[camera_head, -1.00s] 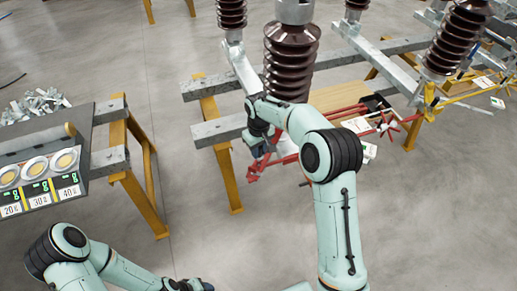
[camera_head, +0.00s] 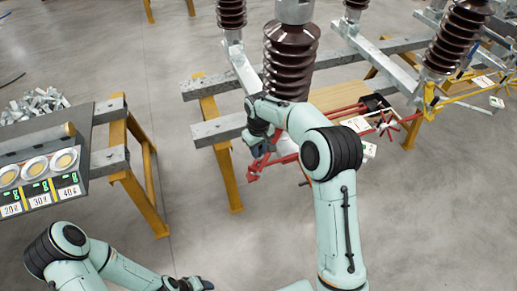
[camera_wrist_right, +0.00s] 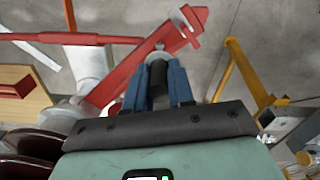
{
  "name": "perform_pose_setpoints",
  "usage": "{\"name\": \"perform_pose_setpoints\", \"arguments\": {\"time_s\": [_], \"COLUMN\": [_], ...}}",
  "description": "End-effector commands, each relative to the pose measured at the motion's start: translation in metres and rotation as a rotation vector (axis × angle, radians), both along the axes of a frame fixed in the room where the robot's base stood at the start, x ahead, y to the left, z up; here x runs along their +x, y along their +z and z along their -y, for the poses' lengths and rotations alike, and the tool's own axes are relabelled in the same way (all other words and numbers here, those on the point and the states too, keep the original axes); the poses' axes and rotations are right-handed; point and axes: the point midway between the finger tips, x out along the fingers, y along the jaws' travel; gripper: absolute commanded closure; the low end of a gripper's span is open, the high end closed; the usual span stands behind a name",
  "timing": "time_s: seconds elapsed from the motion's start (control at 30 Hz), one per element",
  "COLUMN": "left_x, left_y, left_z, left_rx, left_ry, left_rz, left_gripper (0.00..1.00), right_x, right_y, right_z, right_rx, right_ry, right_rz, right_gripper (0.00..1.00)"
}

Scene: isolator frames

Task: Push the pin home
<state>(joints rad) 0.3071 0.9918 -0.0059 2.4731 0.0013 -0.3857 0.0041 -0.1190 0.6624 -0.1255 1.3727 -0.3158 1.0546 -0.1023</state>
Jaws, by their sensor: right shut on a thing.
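My right gripper (camera_head: 262,151) is at the near end of a red linkage (camera_head: 253,172), below the big brown insulator. In the right wrist view its two blue fingers (camera_wrist_right: 158,75) are shut on a dark pin (camera_wrist_right: 157,88) with a grey tip. The tip is against or very close to the red bracket (camera_wrist_right: 182,30); how far it is in the hole is hidden. My left gripper (camera_head: 196,284) is low at the bottom edge of the head view, away from the linkage; its jaws are too small and dark to read.
A brown ribbed insulator (camera_head: 291,62) stands behind my right gripper on grey steel beams (camera_head: 220,128) with yellow legs (camera_head: 229,178). A panel with dials (camera_head: 38,168) is at the left. Open floor lies between the stands.

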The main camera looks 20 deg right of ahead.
Motion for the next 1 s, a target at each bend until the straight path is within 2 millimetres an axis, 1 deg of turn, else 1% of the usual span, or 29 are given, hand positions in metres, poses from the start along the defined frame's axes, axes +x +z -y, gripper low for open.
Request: {"name": "perform_pose_setpoints", "arguments": {"time_s": [0.17,1.0], "left_x": [-0.001,-0.01], "left_y": [-0.001,-0.009], "left_z": [0.0,0.0], "left_rx": [0.0,0.0], "left_ry": [0.0,0.0], "left_rz": [-0.001,-0.011], "left_gripper": [0.45,0.45], "right_x": [0.0,-0.001], "right_y": [-0.002,-0.028], "right_z": [0.0,0.0], "right_rx": [0.0,0.0], "right_ry": [0.0,0.0], "right_rz": [0.0,-0.001], "right_gripper": [1.0,1.0]}}
